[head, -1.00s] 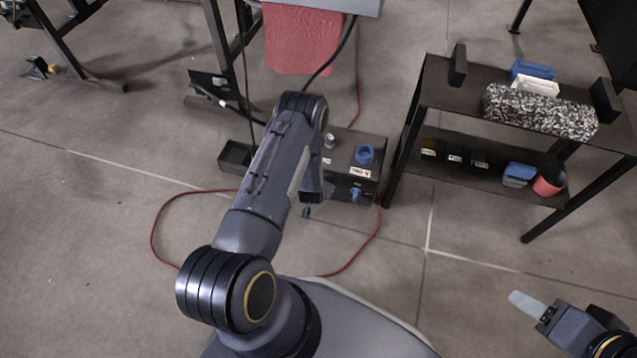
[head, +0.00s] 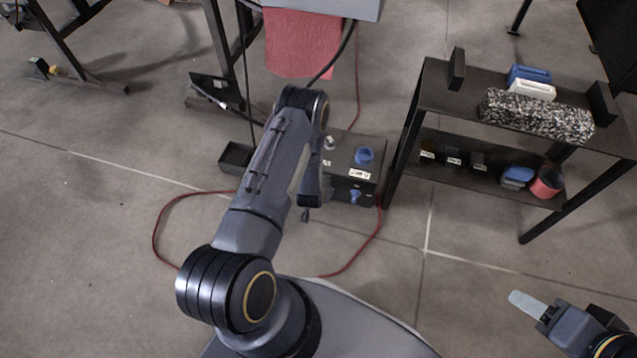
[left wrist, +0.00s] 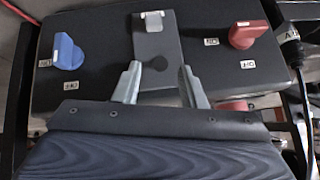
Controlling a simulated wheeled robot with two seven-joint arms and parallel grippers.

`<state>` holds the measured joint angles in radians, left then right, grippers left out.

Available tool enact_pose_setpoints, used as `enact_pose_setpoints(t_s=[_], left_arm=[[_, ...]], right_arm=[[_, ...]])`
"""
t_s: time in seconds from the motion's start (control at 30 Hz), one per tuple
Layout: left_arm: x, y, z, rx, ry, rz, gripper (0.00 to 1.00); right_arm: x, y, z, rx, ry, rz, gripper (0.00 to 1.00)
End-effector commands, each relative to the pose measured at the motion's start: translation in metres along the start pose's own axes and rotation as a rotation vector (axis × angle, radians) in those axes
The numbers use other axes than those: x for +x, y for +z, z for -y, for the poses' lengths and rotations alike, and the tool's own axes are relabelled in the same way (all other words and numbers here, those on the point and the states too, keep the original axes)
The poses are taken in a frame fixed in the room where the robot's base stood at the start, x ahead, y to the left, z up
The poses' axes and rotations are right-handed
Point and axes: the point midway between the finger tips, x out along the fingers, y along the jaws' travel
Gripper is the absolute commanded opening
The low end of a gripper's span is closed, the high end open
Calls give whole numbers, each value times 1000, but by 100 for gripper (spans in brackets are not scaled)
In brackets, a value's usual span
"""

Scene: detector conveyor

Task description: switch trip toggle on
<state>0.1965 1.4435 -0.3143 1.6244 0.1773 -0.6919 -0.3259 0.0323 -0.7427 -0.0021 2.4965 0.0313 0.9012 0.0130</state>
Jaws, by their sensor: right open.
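In the left wrist view a dark panel (left wrist: 100,30) carries a blue knob (left wrist: 67,52) on the left and a red knob (left wrist: 248,34) on the right, each beside small ON/OFF labels. A grey plate (left wrist: 153,45) with a dark round spot lies between them. I cannot tell which part is the trip toggle. My left gripper (left wrist: 161,70) is open, its two fingers apart in front of the plate; nothing shows held. In the head view its fingers are hidden behind my forearm, near a dark box (head: 340,165) with a blue knob (head: 364,155) on top. My right gripper (head: 528,304) is open and empty, at lower right.
A black two-tier rack (head: 425,90) stands right of the box, holding a speckled block (head: 536,114), blue items and a red cup (head: 546,181). A red cable (head: 160,222) loops on the floor. A red cloth (head: 303,42) hangs at the top. Open floor lies left and front right.

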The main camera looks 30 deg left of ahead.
Motion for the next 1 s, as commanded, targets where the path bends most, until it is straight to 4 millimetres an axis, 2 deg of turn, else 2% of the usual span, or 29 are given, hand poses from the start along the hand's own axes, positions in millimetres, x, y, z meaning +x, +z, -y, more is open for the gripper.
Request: enact_pose_setpoints(t_s=[0.03,0.1,0.3,0.9,1.0], left_arm=[[-13,-3,0,1,1,1,37],[-25,-3,0,1,1,0,37],[-44,-1,0,0,1,1,37],[-46,0,0,-1,1,0,37],[-51,-10,2,-14,5,0,37]], right_arm=[[-7,-4,3,0,0,0,54],[-11,-6,5,0,0,0,54],[-16,-8,7,0,0,0,54],[-16,-8,7,0,0,0,54],[-16,-8,7,0,0,0,54]])
